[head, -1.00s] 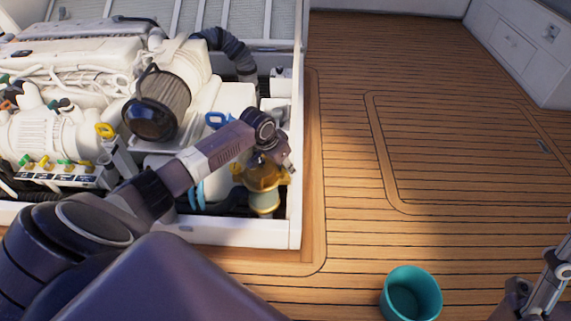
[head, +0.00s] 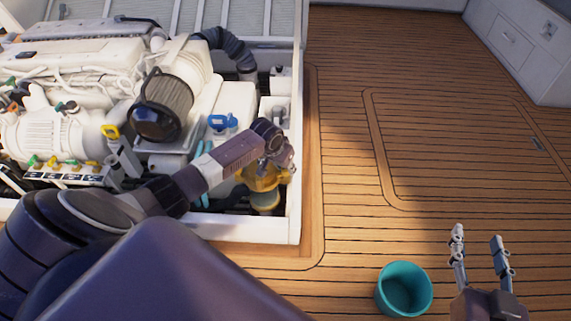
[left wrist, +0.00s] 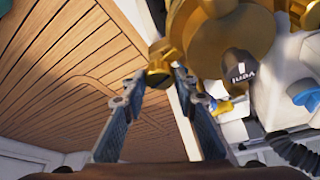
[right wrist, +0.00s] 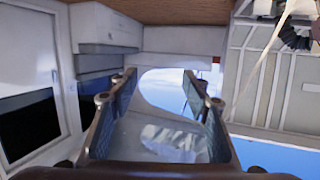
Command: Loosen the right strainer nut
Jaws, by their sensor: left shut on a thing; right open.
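The brass strainer (head: 264,182) stands at the right front corner of the engine hatch, with a pale lower bowl. My left gripper (head: 284,158) is at its top, partly hidden by my own arm in the head view. In the left wrist view, the fingers of my left gripper (left wrist: 160,82) are shut on a brass strainer nut (left wrist: 163,62) at the side of the large brass strainer top (left wrist: 225,30). My right gripper (head: 478,237) is open and empty over the deck at the lower right. The right wrist view shows nothing between its fingers.
A teal bucket (head: 404,289) stands on the wooden deck, left of my right gripper. The white hatch rim (head: 296,215) runs close beside the strainer. A blue handle (head: 222,122) and hoses lie nearby. The deck on the right (head: 450,140) is clear.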

